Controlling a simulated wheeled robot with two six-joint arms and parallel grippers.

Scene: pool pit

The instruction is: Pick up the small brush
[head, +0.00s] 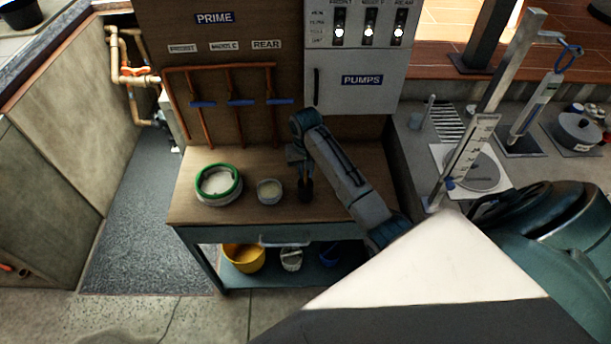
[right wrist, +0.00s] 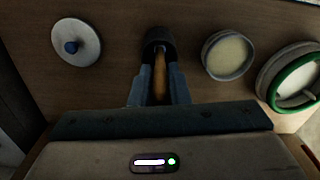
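The small brush shows as a slim wooden handle (right wrist: 160,74) standing in a dark cup (right wrist: 158,43) on the wooden bench top. Its bristle end is hidden in the cup. In the head view the dark cup (head: 305,192) stands near the middle of the bench, below my right gripper (head: 303,166). In the right wrist view my right gripper (right wrist: 160,84) has one finger on each side of the handle. Both fingers appear to press against it. My left gripper is in neither view.
A small bowl of pale contents (head: 270,190) and a green-rimmed round container (head: 218,183) stand left of the cup. A white disc with a blue knob (right wrist: 76,42) lies on its other side. The pump cabinet (head: 357,75) rises behind. A yellow bucket (head: 243,257) sits below the bench (head: 190,207).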

